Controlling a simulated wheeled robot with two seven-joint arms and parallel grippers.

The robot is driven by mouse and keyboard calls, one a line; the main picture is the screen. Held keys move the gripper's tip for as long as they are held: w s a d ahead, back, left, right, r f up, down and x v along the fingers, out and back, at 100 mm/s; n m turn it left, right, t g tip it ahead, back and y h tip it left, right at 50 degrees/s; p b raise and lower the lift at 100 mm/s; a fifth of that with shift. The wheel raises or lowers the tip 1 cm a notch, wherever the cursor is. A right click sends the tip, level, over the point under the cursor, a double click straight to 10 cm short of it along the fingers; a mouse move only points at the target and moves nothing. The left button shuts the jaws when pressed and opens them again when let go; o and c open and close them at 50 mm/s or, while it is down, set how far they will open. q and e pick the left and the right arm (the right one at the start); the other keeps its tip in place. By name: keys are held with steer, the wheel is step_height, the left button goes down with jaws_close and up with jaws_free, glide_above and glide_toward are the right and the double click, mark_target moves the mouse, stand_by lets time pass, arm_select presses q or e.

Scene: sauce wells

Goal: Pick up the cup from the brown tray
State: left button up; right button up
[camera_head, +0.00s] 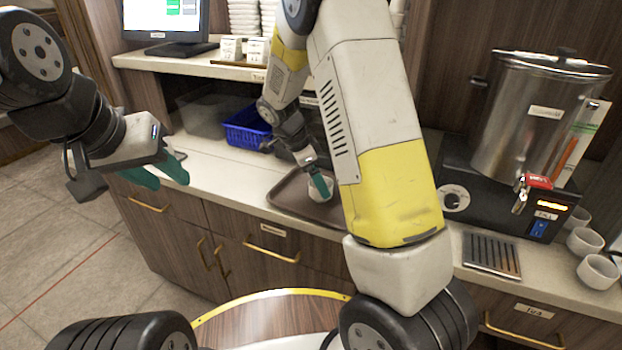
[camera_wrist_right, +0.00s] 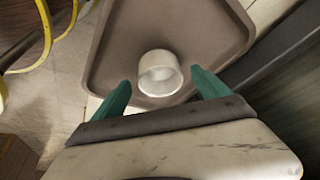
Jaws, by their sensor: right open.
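A small white cup (camera_wrist_right: 160,82) stands on the brown tray (camera_wrist_right: 205,30), near one edge of it. The cup (camera_head: 326,192) and the tray (camera_head: 285,197) also show in the head view, partly hidden by my right arm. My right gripper (camera_wrist_right: 159,88) is open, with one green finger toward each side of the cup in the wrist view. Gaps show between the fingers and the cup, and it holds nothing. In the head view my right gripper (camera_head: 319,187) is at the cup. My left gripper (camera_head: 168,182) appears open and empty, left of the counter front.
A blue basket (camera_head: 246,128) stands behind the tray. A metal urn (camera_head: 532,120) stands on the right, with a drip grate (camera_head: 491,255) and several white cups (camera_head: 597,271) nearby. The counter left of the tray is clear.

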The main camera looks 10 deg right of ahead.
steer(key=shift+x, duration=1.2)
steer(key=c, duration=1.5)
steer(key=shift+r, duration=0.1)
